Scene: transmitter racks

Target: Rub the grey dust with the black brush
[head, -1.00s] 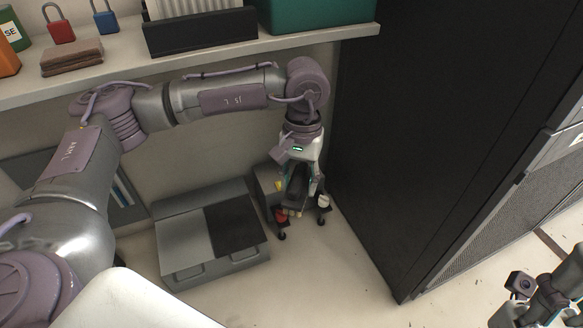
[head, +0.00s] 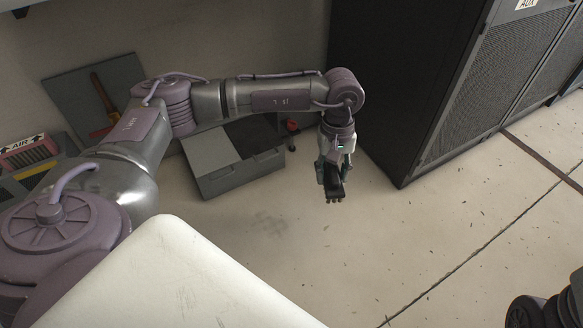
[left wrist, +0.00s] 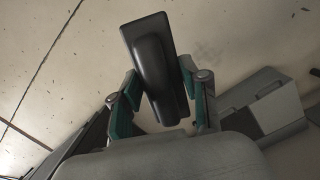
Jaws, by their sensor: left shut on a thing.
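My left gripper (head: 333,176) hangs above the floor to the right of the grey box. It is shut on the black brush (head: 334,188), which also shows between the teal-padded fingers in the left wrist view (left wrist: 153,68). The grey dust (head: 268,223) is a faint dark smudge on the floor, left of and nearer than the brush in the head view. It also shows in the left wrist view (left wrist: 207,52), to the right of the brush and apart from it. Part of my right arm shows at the bottom right of the head view; its fingers cannot be made out.
A grey two-tone box (head: 235,158) stands on the floor against the wall. A tall black rack (head: 405,90) stands to the right. A red-and-black thing (head: 291,126) sits behind the box. The floor (head: 390,240) in front is open, with scattered dark flecks.

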